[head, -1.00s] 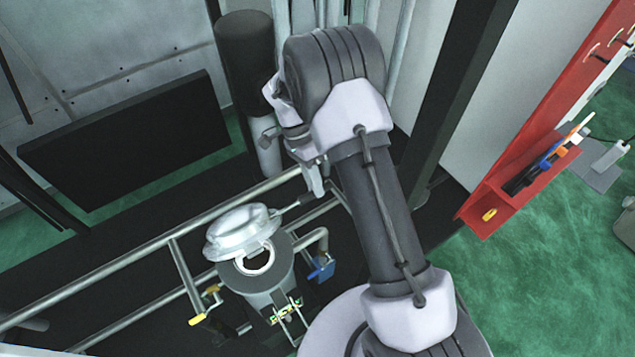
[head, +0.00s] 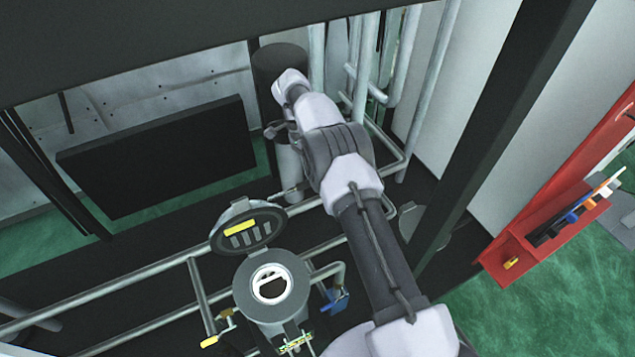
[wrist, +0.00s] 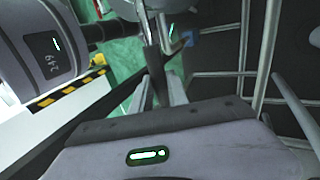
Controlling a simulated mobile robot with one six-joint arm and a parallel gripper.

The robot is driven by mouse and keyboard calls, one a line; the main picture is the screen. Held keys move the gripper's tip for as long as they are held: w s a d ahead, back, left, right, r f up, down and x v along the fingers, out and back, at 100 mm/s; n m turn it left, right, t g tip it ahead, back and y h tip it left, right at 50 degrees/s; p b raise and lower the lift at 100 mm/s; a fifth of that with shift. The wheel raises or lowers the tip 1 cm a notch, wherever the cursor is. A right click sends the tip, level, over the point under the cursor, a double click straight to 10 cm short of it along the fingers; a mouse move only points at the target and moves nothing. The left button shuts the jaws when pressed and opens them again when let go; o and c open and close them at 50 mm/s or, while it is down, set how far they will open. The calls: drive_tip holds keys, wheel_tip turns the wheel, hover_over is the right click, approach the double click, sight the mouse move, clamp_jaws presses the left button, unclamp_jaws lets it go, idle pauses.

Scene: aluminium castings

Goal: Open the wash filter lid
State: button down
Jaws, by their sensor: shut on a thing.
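The wash filter lid (head: 236,243) stands tilted up behind the round grey filter housing (head: 270,310) in the head view. Its ribbed underside with a yellow label faces the camera, and the round opening below is uncovered. The lid's handle (head: 285,193) reaches right towards my arm. In the wrist view my gripper (wrist: 158,88) is shut on the dark bar of the handle (wrist: 152,58), which runs between the two fingers.
Metal rails (head: 120,296) run around the housing. A blue-handled valve (head: 335,301) sits at its right and a yellow-handled one (head: 210,341) at its left. A dark cylinder (head: 279,62) and vertical pipes stand behind. A red tool rack (head: 520,262) is at right.

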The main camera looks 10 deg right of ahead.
drive_tip(key=shift+w+a+f, duration=0.1)
drive_tip(key=shift+w+f, duration=0.05)
drive_tip(key=shift+w, duration=0.05)
idle(0.4)
drive_tip(key=c, duration=1.3)
unclamp_jaws()
drive_tip(key=shift+w, duration=0.1)
drive_tip(key=r, duration=0.2)
drive_tip(key=r+b, duration=0.1)
drive_tip(key=shift+s+r, duration=0.25)
drive_tip(key=shift+r, duration=0.05)
drive_tip(key=s+d+r+b, duration=0.1)
drive_tip(key=s+b, duration=0.4)
drive_tip(key=s, duration=1)
drive_tip(key=shift+s+d+r, duration=0.2)
drive_tip(key=shift+d+r, duration=0.05)
